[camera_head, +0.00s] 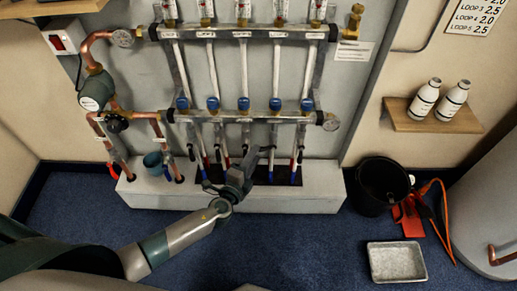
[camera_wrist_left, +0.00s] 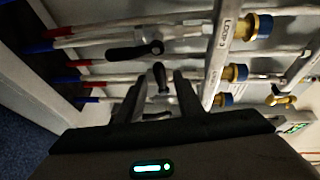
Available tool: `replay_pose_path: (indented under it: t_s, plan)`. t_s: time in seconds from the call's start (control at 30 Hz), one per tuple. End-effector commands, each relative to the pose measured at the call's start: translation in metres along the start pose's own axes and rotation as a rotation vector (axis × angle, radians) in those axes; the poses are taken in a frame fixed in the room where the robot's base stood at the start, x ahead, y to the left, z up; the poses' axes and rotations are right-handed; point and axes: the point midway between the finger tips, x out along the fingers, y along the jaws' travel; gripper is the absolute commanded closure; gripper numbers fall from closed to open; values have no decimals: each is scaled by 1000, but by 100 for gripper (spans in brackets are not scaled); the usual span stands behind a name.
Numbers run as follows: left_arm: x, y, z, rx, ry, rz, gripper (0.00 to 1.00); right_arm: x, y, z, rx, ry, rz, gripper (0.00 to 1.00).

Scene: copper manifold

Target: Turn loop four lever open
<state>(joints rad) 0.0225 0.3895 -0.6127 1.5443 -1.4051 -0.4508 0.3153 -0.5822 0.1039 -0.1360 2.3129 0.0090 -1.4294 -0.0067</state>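The manifold's lower bar (camera_head: 228,116) carries several blue caps, with a pipe and small valve below each. My left gripper (camera_head: 254,160) is in front of the pipes under this bar, right of the middle one. In the left wrist view its two dark fingers (camera_wrist_left: 160,92) are apart. A black lever (camera_wrist_left: 161,77) stands between or just beyond the fingertips, crosswise to its pipe; contact cannot be told. Another black lever (camera_wrist_left: 135,52) lies along the neighbouring pipe. A label on the bar, partly legible, seems to read loop 3. Which lever is loop four's is unclear. My right gripper is not in view.
Copper pipes with a pump (camera_head: 96,90) stand at the left. A shelf (camera_head: 432,118) with two bottles, a black bucket (camera_head: 382,187) and a metal tray (camera_head: 397,262) are at the right.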

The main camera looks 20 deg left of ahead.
Motion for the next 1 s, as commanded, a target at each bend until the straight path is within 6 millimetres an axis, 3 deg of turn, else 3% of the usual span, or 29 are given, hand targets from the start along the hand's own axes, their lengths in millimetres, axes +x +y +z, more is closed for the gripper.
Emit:
replay_pose_path:
  t_s: [0.1,0.3,0.7,0.87,1.0]
  plan:
    - [19,-1,0,1,-1,-1,67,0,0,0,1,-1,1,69]
    - [38,0,0,-1,-1,0,67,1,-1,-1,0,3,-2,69]
    - [42,0,0,0,0,1,67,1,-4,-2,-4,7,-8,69]
    - [42,0,0,0,0,1,100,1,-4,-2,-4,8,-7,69]
    - [42,0,0,0,0,1,100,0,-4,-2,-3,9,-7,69]
